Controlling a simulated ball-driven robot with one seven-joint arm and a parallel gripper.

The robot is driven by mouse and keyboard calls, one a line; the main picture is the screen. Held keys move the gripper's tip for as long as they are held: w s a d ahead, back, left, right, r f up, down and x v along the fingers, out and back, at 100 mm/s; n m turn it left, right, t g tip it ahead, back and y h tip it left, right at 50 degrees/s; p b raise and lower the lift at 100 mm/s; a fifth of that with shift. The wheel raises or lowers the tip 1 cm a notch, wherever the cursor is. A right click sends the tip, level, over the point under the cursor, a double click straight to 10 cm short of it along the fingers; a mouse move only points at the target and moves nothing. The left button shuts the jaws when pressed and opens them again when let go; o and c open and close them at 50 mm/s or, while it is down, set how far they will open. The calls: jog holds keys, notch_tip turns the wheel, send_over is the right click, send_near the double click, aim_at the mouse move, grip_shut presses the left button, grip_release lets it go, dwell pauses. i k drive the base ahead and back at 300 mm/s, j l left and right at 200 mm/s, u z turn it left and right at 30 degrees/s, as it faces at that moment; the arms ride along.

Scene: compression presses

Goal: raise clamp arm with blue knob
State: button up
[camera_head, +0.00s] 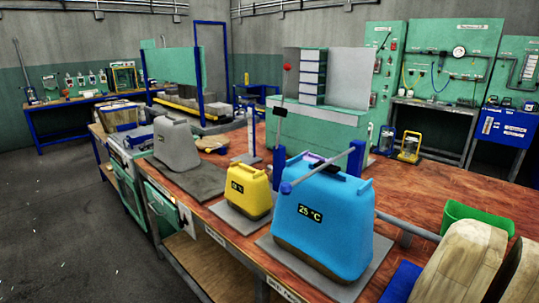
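A dark piece sits under the arm on the canister's top. Another clamp arm (280,108) stands upright behind, with a red knob (287,67) at its top. My gripper is not in view.
A yellow canister (247,193) and a grey canister (177,143) stand left of the blue one on the wooden bench (207,205). A green bin (475,218) and pale wood-coloured shapes (462,265) are at the lower right. Open floor (60,210) lies at left.

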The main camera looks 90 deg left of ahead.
aim_at(285, 188)
jog(key=u, duration=1.85)
